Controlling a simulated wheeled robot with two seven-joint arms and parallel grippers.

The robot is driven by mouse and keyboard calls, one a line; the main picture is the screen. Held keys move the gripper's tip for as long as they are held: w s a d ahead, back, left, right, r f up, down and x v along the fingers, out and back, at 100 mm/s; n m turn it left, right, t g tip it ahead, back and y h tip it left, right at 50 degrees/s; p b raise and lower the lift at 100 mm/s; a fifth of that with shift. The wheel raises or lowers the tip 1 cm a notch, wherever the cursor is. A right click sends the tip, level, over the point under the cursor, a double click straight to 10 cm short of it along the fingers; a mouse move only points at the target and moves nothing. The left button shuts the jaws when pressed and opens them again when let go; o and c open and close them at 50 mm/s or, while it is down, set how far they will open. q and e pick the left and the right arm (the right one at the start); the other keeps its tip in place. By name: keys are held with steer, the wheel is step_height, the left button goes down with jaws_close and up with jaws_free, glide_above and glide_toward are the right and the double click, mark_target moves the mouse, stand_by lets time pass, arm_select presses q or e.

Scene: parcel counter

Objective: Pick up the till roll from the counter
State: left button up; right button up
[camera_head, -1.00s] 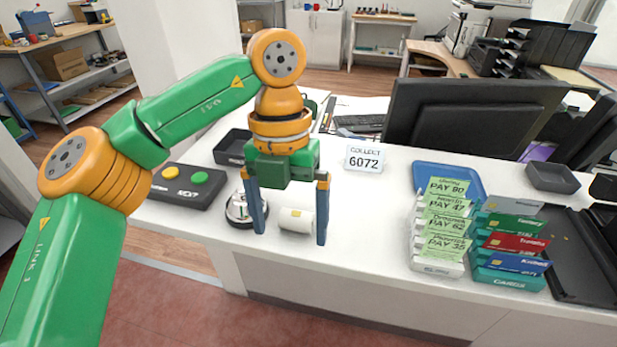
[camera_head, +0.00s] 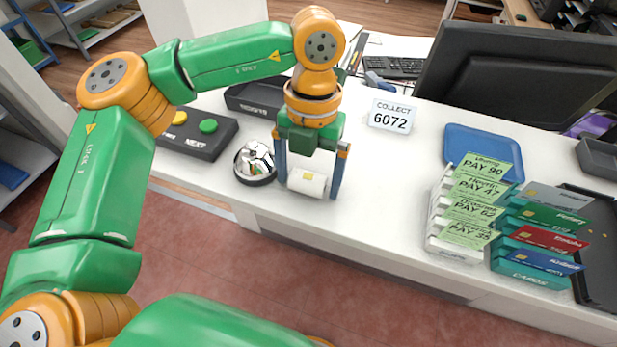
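The till roll (camera_head: 308,183) is a small white cylinder lying on its side on the white counter (camera_head: 385,215). My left gripper (camera_head: 310,190) comes down over it, with one blue finger on each side of the roll. The fingers are open. The left finger is close to the roll's left end and a small gap shows at the right finger. I cannot tell whether either finger touches it. My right gripper is not in view.
A silver bell (camera_head: 256,162) stands just left of the left finger. A black button box (camera_head: 196,134) and a dark tray (camera_head: 256,98) lie behind it. The COLLECT 6072 sign (camera_head: 391,116), blue tray (camera_head: 484,150) and card racks (camera_head: 535,240) stand to the right. Counter between is clear.

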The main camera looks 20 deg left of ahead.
arm_select(q)
steer(key=shift+s+r, duration=0.1)
steer(key=shift+s, duration=0.05)
steer(key=c, duration=1.2)
